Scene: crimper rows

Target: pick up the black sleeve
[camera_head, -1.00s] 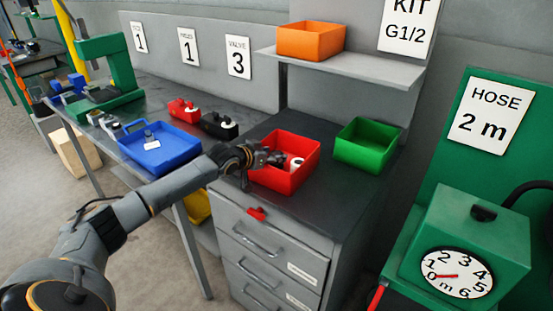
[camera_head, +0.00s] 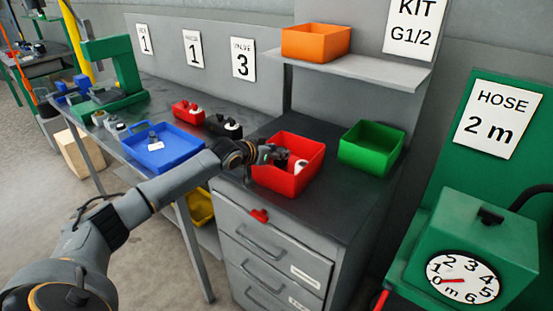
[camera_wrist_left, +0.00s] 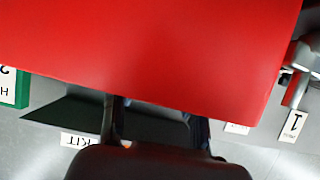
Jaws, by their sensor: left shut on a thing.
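A red bin (camera_head: 294,188) stands on the grey cabinet top. My left gripper (camera_head: 279,155) reaches over its left rim and is shut on a small dark thing at its fingertips, which looks like the black sleeve (camera_head: 282,161). Its shape is too small to make out. A white round part (camera_head: 300,167) lies in the bin beside it. In the left wrist view the red bin (camera_wrist_left: 150,45) fills the upper part, and the dark fingers (camera_wrist_left: 158,120) show below it; what they hold cannot be made out there. My right gripper is not in view.
A green bin (camera_head: 370,150) stands to the right on the cabinet, and an orange bin (camera_head: 316,43) is on the shelf above. A blue tray (camera_head: 165,158) lies on the bench at left. The cabinet's front right top is clear.

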